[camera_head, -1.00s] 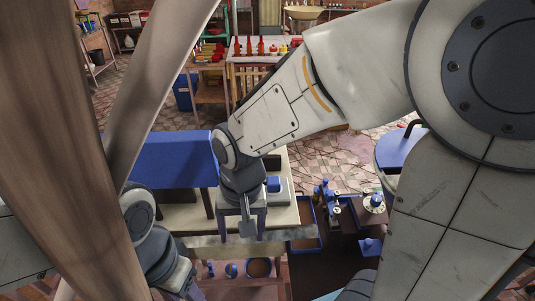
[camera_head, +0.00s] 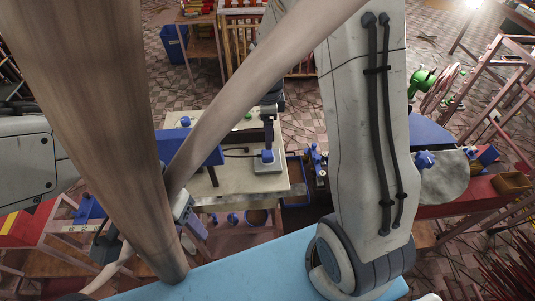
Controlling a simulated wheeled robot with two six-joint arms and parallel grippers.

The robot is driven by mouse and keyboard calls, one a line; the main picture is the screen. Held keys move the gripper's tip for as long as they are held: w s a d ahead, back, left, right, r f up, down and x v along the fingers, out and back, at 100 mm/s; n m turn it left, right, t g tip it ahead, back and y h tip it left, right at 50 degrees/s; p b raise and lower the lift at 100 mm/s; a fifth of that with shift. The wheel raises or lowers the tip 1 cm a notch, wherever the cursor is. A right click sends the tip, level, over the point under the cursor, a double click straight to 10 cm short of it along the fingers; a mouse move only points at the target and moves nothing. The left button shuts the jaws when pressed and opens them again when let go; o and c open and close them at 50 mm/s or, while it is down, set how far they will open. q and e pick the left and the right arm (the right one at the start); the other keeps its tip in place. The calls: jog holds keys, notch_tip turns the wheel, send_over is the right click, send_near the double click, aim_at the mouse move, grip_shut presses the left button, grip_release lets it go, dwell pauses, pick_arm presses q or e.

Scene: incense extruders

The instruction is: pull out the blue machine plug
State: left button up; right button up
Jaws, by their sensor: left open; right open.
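A small blue piece, which looks like the blue plug (camera_head: 267,156), sits on a pale grey block (camera_head: 268,167) at the right of the cream-topped table (camera_head: 222,186). A dark cable (camera_head: 236,152) runs near it from the blue machine (camera_head: 203,147). My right gripper (camera_head: 268,138) is open and points down just above the blue piece. I cannot tell whether its fingers touch it. My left gripper (camera_head: 196,226) is open, low on the left by the table's front edge, and partly hidden by the wooden poles.
Thick wooden poles (camera_head: 105,120) cross the view on the left. A dark bench with blue fittings (camera_head: 318,160) stands right of the table, partly behind my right arm. A red bench (camera_head: 468,195) lies further right. A blue bin (camera_head: 174,44) stands behind.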

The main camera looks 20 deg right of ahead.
aim_at(267, 153)
notch_tip(267, 153, down, 9)
jog(key=b, duration=0.7)
dwell(1.1)
grip_shut()
jog(key=shift+r+p, duration=0.2)
jog(key=shift+p, duration=0.1)
jog(key=shift+r+p, duration=2.5)
jog(key=shift+r, duration=0.35)
